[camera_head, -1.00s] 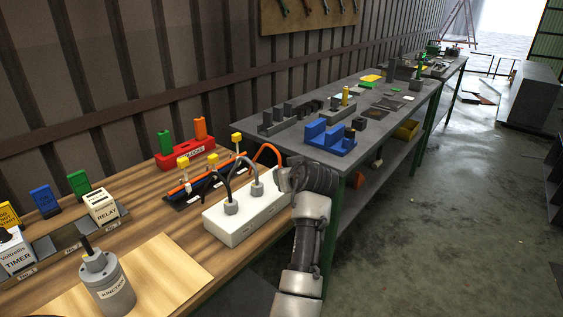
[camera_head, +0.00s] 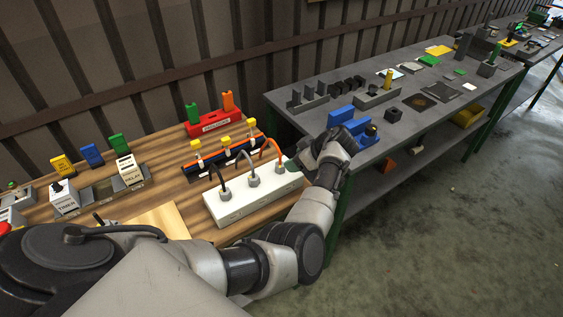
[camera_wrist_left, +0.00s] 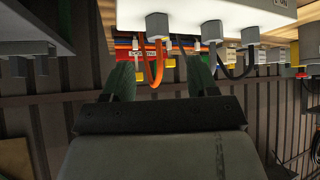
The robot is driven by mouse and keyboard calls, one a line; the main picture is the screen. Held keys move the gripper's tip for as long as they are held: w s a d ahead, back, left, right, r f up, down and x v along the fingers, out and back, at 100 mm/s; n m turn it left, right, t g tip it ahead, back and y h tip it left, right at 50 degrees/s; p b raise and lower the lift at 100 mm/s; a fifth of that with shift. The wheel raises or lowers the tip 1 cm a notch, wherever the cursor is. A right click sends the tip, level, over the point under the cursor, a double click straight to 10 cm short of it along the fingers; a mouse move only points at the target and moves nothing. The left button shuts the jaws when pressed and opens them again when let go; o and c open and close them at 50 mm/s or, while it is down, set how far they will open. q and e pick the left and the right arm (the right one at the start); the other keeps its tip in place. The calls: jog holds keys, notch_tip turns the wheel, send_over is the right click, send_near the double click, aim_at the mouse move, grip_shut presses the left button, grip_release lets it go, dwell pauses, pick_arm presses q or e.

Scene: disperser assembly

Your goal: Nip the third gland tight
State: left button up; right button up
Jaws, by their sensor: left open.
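The white box (camera_head: 245,207) stands on the wooden bench with three grey glands along its top. The third gland (camera_head: 280,168), at the right end, has an orange cable (camera_head: 270,145) arching back from it. My left gripper (camera_head: 291,166) is at the right end of the box, close beside this gland. In the left wrist view, which looks upside down, the open green-grey fingers (camera_wrist_left: 162,80) have the orange cable loop between them in the picture. The third gland (camera_wrist_left: 158,27) appears beyond the fingertips, apparently apart from them. My right gripper is out of view.
The middle gland (camera_head: 253,181) and first gland (camera_head: 225,194) carry grey and black cables. Yellow-tagged posts (camera_head: 224,142) and a red block (camera_head: 214,123) stand behind. Blue fixtures (camera_head: 355,127) sit on the grey table (camera_head: 400,125) to the right.

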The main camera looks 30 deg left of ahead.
aim_at(281, 165)
pick_arm(q)
jog(key=b+x, duration=0.1)
jog(key=x, duration=0.3)
jog(key=shift+f, duration=0.1)
jog(key=b+x, duration=0.1)
jog(key=x, duration=0.1)
jog(key=shift+w+a+f, duration=0.1)
jog(key=shift+w+f, duration=0.05)
jog(key=shift+f, duration=0.15)
jog(key=shift+a+f+b, duration=0.25)
jog(key=shift+b, duration=0.1)
jog(key=shift+a+f, duration=0.15)
jog(key=shift+a, duration=0.2)
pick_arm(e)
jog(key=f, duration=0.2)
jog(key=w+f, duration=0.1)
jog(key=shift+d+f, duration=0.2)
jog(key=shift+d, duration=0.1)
pick_arm(q)
jog(key=c, duration=0.9)
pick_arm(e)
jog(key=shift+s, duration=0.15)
